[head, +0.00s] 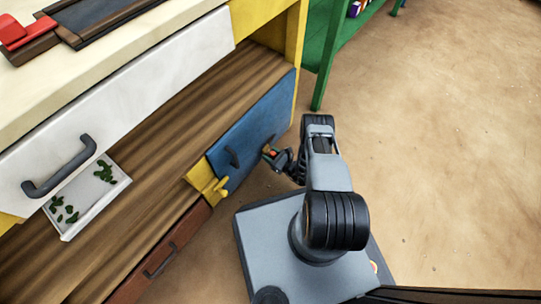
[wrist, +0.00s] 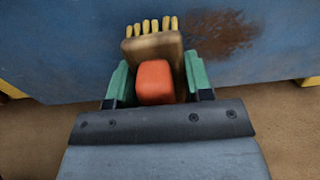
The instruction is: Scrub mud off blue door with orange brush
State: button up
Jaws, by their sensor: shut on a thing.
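In the wrist view the blue door (wrist: 70,55) fills the upper part. A brown mud patch (wrist: 222,36) shows on it, right of the brush. My gripper (wrist: 155,90) is shut on the orange brush (wrist: 154,82), green fingers on either side of it. The brush's brown head and yellow bristles point toward the door. I cannot tell whether the bristles touch it. In the head view my gripper (head: 272,154) is close to the door's right part.
A white drawer front (head: 120,105) and a white tray (head: 75,225) with green bits are at left. A reddish drawer (head: 160,260) is below. A yellow part (head: 203,178) sits left of the door. A green shelf (head: 325,50) stands behind. Floor at right is clear.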

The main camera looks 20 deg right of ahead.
aim_at(276, 134)
jog(key=shift+w+a, duration=0.4)
jog(key=shift+w, duration=0.15)
jog(key=shift+d+b, duration=0.1)
jog(key=shift+b, duration=0.25)
jog(key=shift+w+d+b, duration=0.3)
jog(key=shift+w+d, duration=0.45)
jog(key=shift+d, duration=0.25)
jog(key=shift+w+d+b, duration=0.25)
jog(key=shift+w+d, duration=0.5)
jog(key=shift+d, duration=0.2)
jog(key=shift+w+d+b, duration=0.3)
jog(key=shift+w+d, duration=0.45)
jog(key=shift+d, duration=0.25)
jog(key=shift+w+d, duration=0.45)
jog(key=shift+d, duration=0.25)
jog(key=shift+w+d, duration=0.45)
jog(key=shift+d, duration=0.2)
jog(key=shift+w, duration=0.15)
jog(key=shift+a+r, duration=0.1)
